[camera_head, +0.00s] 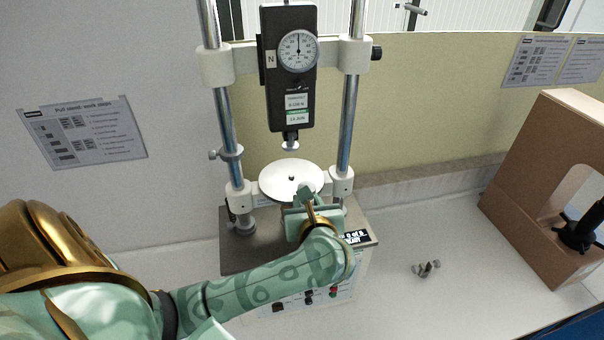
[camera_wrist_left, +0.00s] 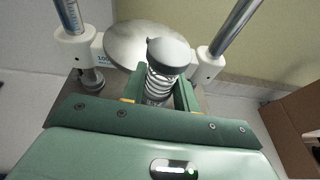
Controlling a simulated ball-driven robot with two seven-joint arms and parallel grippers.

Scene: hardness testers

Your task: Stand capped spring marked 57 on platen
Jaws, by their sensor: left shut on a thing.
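The capped spring (camera_wrist_left: 160,82) shows in the left wrist view as a bright metal coil with a grey round cap on top. My left gripper (camera_wrist_left: 158,97) is shut on its coil, and the cap stands clear above the fingers. No number can be read on it. The platen (camera_head: 291,181) is a pale round disc on the test stand; it also shows in the left wrist view (camera_wrist_left: 125,42), behind the spring. In the head view my left gripper (camera_head: 306,198) is at the platen's front edge, and the spring is mostly hidden there. Whether the spring touches the platen cannot be told. My right gripper is not in view.
A black force gauge (camera_head: 290,75) with a dial hangs above the platen between two steel columns (camera_head: 345,125). Small metal pieces (camera_head: 427,269) lie on the white bench at right. A brown box (camera_head: 540,190) with a cut-out stands at far right. The bench between is clear.

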